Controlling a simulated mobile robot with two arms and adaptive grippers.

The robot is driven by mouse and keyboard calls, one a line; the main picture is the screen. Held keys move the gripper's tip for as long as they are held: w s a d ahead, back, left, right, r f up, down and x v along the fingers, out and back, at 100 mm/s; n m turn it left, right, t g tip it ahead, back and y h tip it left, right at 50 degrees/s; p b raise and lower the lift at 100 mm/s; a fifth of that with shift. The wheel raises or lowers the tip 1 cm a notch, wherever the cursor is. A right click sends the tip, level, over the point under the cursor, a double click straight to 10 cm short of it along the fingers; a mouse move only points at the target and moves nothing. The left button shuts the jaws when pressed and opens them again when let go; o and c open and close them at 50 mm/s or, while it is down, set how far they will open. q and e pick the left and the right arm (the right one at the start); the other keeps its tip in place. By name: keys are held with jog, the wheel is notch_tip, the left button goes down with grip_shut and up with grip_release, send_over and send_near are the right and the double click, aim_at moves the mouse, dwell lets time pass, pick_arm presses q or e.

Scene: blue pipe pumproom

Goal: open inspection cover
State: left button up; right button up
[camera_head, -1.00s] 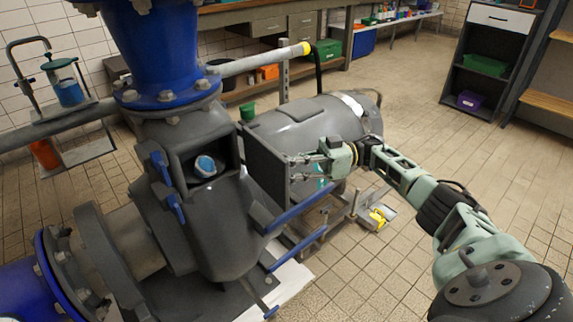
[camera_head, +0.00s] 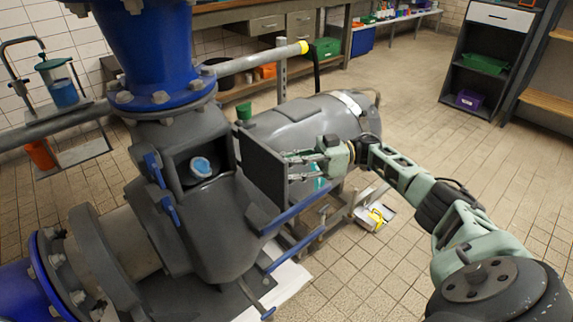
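The inspection cover is a dark grey square plate (camera_head: 262,165) on the right side of the grey pump housing (camera_head: 205,235). It stands swung out from an opening (camera_head: 197,170), inside which a light blue and white round part (camera_head: 201,168) shows. My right gripper (camera_head: 292,166) reaches in from the right, with its fingers against the outer face or edge of the cover. The fingers are small here, and I cannot tell whether they are closed on anything. My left gripper is not in view.
Blue handles (camera_head: 166,208) stick out left of the opening, and blue bars (camera_head: 305,205) below the cover. A grey tank (camera_head: 320,125) lies behind the cover. A blue pipe (camera_head: 155,45) rises above the housing. Tiled floor (camera_head: 445,135) is clear at the right.

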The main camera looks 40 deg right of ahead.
jog(key=shift+w+r, duration=0.2)
jog(key=shift+r, duration=0.05)
jog(key=v, duration=0.7)
jog(key=shift+s+d+f, duration=0.2)
jog(key=shift+s, duration=0.1)
dwell(0.4)
